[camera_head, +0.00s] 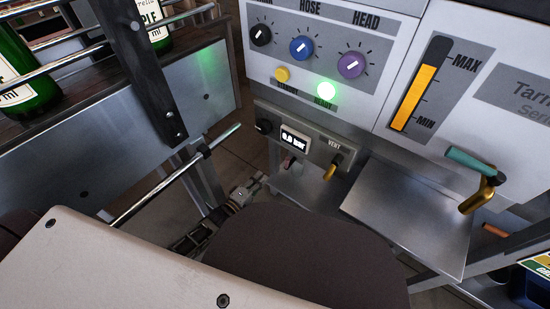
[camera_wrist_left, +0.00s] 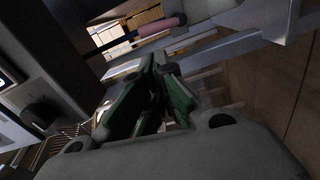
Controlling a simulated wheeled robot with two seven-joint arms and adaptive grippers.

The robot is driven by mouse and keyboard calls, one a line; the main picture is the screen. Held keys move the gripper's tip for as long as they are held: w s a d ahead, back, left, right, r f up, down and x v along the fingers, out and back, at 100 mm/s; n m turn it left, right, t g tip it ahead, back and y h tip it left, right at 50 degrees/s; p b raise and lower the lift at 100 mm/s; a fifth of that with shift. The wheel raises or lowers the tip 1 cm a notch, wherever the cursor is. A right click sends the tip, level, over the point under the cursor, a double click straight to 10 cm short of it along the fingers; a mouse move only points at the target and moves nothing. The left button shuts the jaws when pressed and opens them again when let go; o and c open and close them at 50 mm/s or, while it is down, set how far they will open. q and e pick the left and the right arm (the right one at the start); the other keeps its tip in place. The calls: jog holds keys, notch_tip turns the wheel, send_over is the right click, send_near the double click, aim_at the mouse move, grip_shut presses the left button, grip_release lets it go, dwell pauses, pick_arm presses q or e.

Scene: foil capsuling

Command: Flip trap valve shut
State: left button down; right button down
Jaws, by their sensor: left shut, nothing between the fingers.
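No label reading trap is legible, so I cannot tell which handle is the trap valve. A brass valve with a teal grip (camera_head: 475,168) sticks out of the machine front at right. A small yellow lever (camera_head: 333,166) sits below the word VENT. In the left wrist view a pink cylindrical grip (camera_wrist_left: 161,26) shows beyond the fingers. My left gripper (camera_head: 250,186) is low between the bottle rack and the machine, below the gauge panel. Its fingers are shut and empty, and also show in the wrist view (camera_wrist_left: 163,68). My right gripper is out of view.
A gauge panel (camera_head: 270,140) reads 0.0 bar, under a knob panel with a lit green lamp (camera_head: 326,91). A metal shelf (camera_head: 410,215) juts out below the machine. Green bottles (camera_head: 30,80) stand on a rack at left, with a rod (camera_head: 165,182) along it.

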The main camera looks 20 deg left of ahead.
aim_at(287, 163)
pick_arm(q)
jog(key=shift+w+r, duration=0.1)
jog(key=shift+w, duration=0.15)
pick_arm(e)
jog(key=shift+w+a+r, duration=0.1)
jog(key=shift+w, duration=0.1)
pick_arm(q)
jog(key=shift+w, duration=0.15)
